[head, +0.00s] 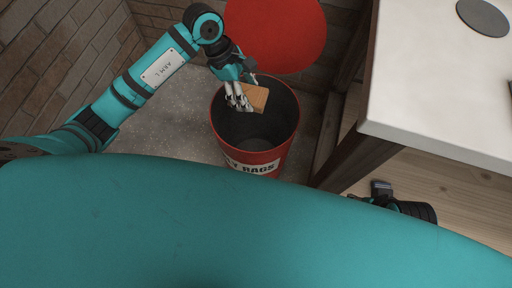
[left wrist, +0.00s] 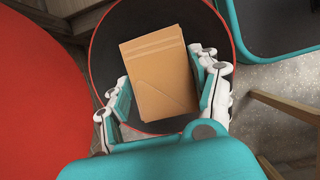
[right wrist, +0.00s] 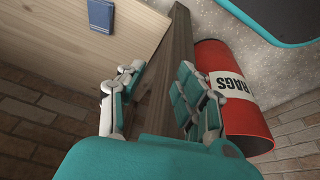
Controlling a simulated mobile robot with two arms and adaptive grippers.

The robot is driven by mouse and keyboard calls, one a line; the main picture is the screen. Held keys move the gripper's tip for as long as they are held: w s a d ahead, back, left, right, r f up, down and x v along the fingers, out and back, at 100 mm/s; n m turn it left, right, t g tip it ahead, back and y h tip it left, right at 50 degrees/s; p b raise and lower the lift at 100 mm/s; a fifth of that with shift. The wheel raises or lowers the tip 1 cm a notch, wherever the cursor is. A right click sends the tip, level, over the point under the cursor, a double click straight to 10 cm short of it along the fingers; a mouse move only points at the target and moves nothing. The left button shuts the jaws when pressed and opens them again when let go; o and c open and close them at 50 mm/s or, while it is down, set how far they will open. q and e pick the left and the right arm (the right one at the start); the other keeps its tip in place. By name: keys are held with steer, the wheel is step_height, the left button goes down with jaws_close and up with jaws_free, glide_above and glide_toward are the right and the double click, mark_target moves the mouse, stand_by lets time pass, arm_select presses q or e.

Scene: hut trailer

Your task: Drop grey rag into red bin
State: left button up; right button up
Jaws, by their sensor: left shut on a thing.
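The red bin (head: 229,140) stands on the speckled floor, its label ending in "RAGS" and its round red lid (head: 275,35) raised behind the opening. My left gripper (head: 240,102) is over the opening, shut on a flat tan-orange folded thing (head: 257,96), which looks tan rather than grey. In the left wrist view this folded thing (left wrist: 158,75) sits between the fingers, with the dark bin inside behind it. No other rag shows. My right gripper (right wrist: 160,95) is open and empty; in the head view it is partly hidden below the table edge.
A white-topped table (head: 430,100) with a grey disc (head: 483,17) on it stands right of the bin. Its dark wooden leg (right wrist: 165,80) is close beyond my right fingers. A blue item (right wrist: 101,14) lies on pale wood. Brick walls are behind and left.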

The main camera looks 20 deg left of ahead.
arm_select(q)
steer(key=shift+f+b, duration=0.45)
steer(key=shift+f, duration=0.8)
steer(key=o, duration=1.1)
steer(key=v, duration=1.2)
